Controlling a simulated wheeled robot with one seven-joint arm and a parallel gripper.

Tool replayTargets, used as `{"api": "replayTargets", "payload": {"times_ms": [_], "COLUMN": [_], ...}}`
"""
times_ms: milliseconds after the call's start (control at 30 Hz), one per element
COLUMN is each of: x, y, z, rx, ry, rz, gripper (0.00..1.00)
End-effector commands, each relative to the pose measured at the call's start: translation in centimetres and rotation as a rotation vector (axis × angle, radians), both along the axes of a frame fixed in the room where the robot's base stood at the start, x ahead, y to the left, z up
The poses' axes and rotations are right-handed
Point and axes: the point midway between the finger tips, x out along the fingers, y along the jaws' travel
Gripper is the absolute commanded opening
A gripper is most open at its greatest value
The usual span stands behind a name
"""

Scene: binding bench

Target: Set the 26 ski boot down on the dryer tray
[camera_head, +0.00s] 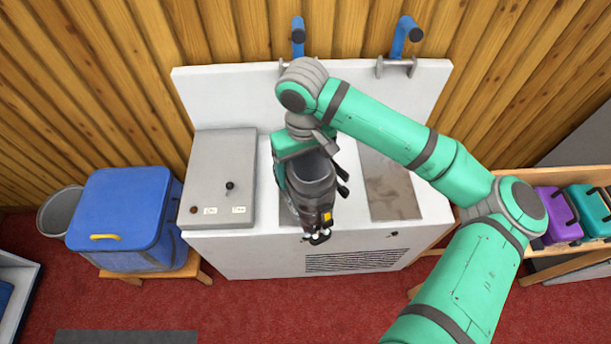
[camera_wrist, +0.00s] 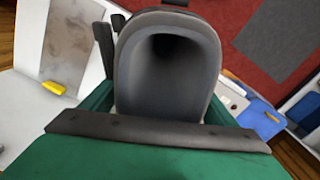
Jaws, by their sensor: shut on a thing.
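In the wrist view the open top of the boot (camera_wrist: 168,62) faces the camera, above my gripper's dark bar. The boot's number cannot be read.
A grey control box (camera_head: 222,180) with a black knob stands left of the boot. Two blue hooks (camera_head: 404,38) rise behind the bench. A blue bin (camera_head: 122,215) stands at the left. A rack with purple and teal boots (camera_head: 557,212) stands at the right.

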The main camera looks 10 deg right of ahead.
Motion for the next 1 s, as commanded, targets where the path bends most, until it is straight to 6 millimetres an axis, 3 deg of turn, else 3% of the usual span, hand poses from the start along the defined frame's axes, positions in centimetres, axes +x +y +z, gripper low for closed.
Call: {"api": "replayTargets", "payload": {"times_ms": [200,567,800,1000], "x": [2.0,3.2,3.2,3.2], "y": [-0.4,-0.6,-0.7,-0.7], "z": [-2.3,-3.8,-6.6,-6.8], "rx": [0.000,0.000,0.000,0.000], "ry": [-0.001,-0.002,-0.002,-0.002], "rz": [-0.001,-0.002,-0.001,-0.001], "gripper": [0.18,0.18,0.18,0.18]}}
